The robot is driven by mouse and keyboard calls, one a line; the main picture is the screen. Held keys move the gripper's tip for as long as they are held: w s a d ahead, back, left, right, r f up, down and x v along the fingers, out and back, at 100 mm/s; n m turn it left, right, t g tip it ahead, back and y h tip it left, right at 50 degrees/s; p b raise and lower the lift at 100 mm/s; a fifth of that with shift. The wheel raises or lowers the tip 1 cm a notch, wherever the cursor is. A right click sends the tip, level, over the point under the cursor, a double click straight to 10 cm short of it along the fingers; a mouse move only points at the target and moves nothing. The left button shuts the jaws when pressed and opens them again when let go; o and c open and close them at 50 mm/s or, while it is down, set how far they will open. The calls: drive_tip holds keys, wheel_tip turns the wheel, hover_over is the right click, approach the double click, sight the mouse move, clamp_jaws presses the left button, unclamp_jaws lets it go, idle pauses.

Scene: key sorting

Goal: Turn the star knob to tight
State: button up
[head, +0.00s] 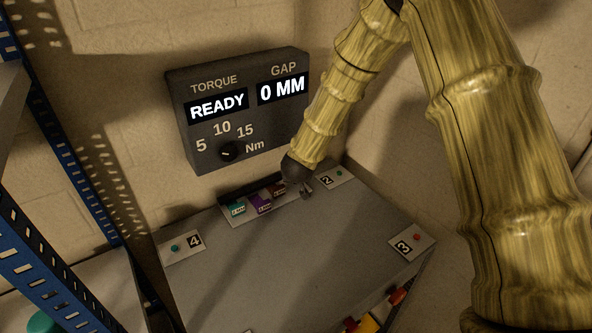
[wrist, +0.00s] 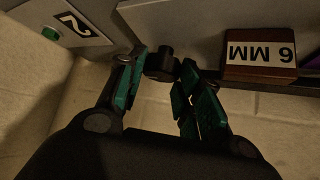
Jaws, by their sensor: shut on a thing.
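My gripper (head: 305,190) is at the back edge of the grey bench top, between the coloured blocks and the number 2 plate. In the wrist view its two fingers with green pads (wrist: 163,88) stand on either side of a small dark round knob-like part (wrist: 160,63) and are shut on it. I cannot make out star lobes on this part or any tight mark. In the head view my gripper hides it.
A brown 6 MM block (wrist: 260,55) lies close beside my gripper, with purple (head: 260,204) and teal (head: 237,209) blocks farther left. Plates 2 (head: 338,177), 3 (head: 408,243) and 4 (head: 183,246) sit at bench corners. The wall panel (head: 240,112) reads READY and 0 MM. Blue shelving (head: 75,180) stands left.

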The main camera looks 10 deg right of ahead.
drive_tip(key=m+h+p, duration=0.1)
drive_tip(key=p, duration=0.1)
drive_tip(key=m+h+p, duration=0.1)
drive_tip(key=m+p, duration=0.1)
drive_tip(key=p, duration=0.1)
drive_tip(key=shift+a+r+m+g+h, duration=0.1)
drive_tip(key=shift+a+m+g+h, duration=0.05)
drive_tip(key=shift+m+g+h, duration=0.2)
drive_tip(key=m+g+h+p, duration=0.1)
drive_tip(key=p, duration=0.2)
drive_tip(key=shift+m, duration=0.35)
drive_tip(key=shift+f+h, duration=0.25)
drive_tip(key=o, duration=1)
drive_tip(key=shift+w, duration=0.1)
drive_tip(key=shift+r, duration=0.1)
drive_tip(key=shift+s+a+r, duration=0.2)
drive_tip(key=shift+a+r, duration=0.05)
drive_tip(key=shift+r, duration=0.1)
drive_tip(key=shift+v, duration=3.5)
